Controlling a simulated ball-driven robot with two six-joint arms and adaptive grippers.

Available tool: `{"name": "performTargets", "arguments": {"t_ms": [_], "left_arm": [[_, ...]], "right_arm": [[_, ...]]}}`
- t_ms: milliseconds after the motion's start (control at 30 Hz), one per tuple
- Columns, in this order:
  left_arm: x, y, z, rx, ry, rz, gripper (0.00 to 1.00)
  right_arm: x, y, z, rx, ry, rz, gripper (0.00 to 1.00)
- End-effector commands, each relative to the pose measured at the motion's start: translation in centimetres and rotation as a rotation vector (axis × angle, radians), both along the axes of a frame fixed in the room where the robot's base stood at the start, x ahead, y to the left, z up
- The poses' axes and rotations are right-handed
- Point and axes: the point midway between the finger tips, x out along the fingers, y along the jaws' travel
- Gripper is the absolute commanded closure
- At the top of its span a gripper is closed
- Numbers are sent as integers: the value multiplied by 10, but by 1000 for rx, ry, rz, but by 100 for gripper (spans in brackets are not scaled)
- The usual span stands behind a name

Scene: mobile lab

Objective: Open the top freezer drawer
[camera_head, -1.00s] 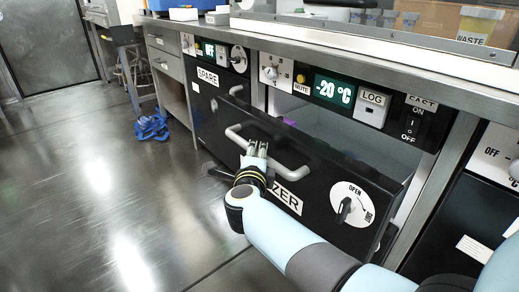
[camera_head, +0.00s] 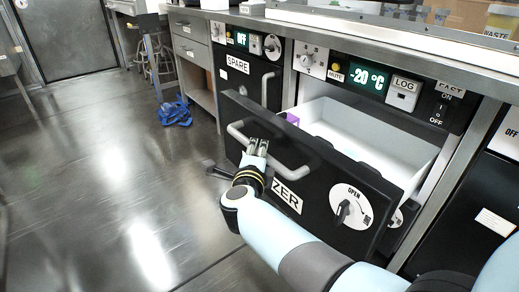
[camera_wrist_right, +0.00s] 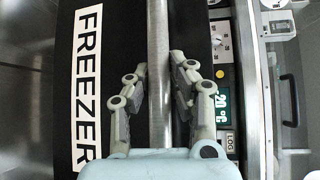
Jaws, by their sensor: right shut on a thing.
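The top freezer drawer (camera_head: 318,185) has a black front with a white label ending in "ZER" and a round dial (camera_head: 350,207) marked OPEN. It stands pulled out from under the bench, and its white inside (camera_head: 375,137) shows. A grey bar handle (camera_head: 300,160) runs across the front. My right gripper (camera_head: 257,148) is shut on the bar handle near its middle. In the right wrist view the bar handle (camera_wrist_right: 158,60) passes between the two fingers, beside the FREEZER label (camera_wrist_right: 88,85). My left gripper is not in view.
A control panel (camera_head: 370,80) with a -20 °C display sits above the drawer. A SPARE unit (camera_head: 238,65) stands to its left. A blue crumpled item (camera_head: 174,112) lies on the floor. The floor (camera_head: 110,190) in front and left is clear.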

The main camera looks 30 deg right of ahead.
Motion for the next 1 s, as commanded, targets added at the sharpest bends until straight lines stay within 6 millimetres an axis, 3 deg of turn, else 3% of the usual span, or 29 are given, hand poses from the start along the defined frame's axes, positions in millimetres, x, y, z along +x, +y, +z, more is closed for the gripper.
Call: {"name": "performTargets", "arguments": {"t_ms": [467,500,633,1000], "left_arm": [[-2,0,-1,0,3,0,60],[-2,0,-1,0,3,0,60],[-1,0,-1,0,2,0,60],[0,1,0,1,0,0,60]], "right_arm": [[-3,1,-6,2,10,-1,100],[-3,1,-6,2,10,-1,75],[-2,1,-4,1,8,0,58],[-5,5,-2,2,4,0,56]]}}
